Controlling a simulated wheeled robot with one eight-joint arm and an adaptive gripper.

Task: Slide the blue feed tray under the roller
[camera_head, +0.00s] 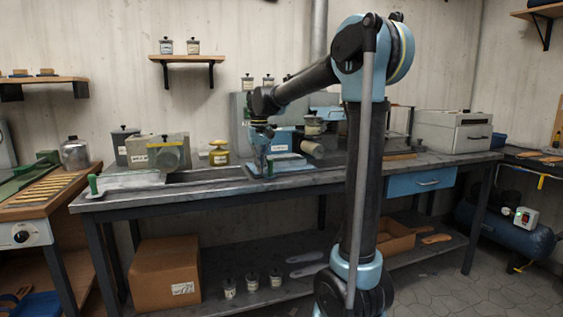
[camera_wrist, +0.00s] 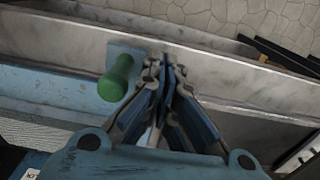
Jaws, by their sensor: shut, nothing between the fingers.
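In the wrist view my gripper (camera_wrist: 167,68) is shut and empty, its fingertips close beside a green handle (camera_wrist: 118,78). I cannot tell whether they touch it. The handle stands on a light blue plate joined to a long blue strip (camera_wrist: 45,85), which looks like the blue feed tray. In the head view my gripper hangs over the middle of the bench, its fingers hard to make out against blue parts (camera_head: 284,161) there. A brownish cylinder (camera_head: 312,149), perhaps the roller, shows just right of them. The tray's far end is hidden.
A cardboard box (camera_head: 166,272) and jars stand below.

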